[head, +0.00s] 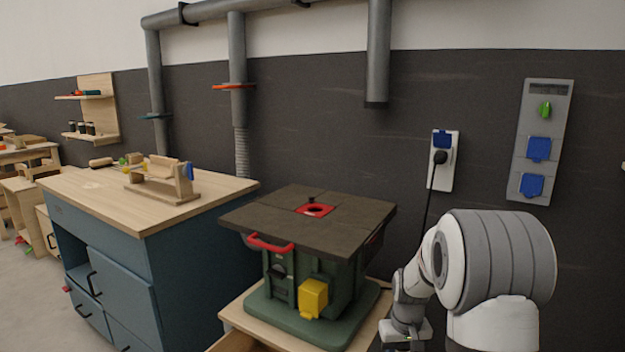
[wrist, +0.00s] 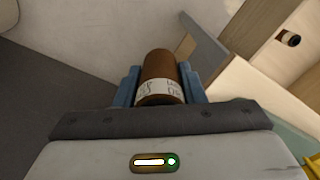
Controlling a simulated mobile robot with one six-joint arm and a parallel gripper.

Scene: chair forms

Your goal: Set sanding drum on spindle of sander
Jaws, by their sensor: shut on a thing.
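The sander is a green machine (head: 318,275) with a dark flat top (head: 345,212), standing on a low wooden stand. A red ring insert (head: 315,209) sits in its top, with a small dark spindle (head: 311,200) at the middle. In the wrist view my gripper (wrist: 160,85) is shut on a brown sanding drum (wrist: 160,72) with a white printed band, held between blue fingers. In the head view my arm is low at the right of the sander; my fingertips and the drum are not visible there.
A blue workbench (head: 150,262) with a wooden top stands left of the sander, with a wooden jig (head: 165,180) on it. A black cable (head: 427,205) hangs from a wall socket behind the sander. A grey duct (head: 377,60) hangs above. The sander's top is clear around the ring.

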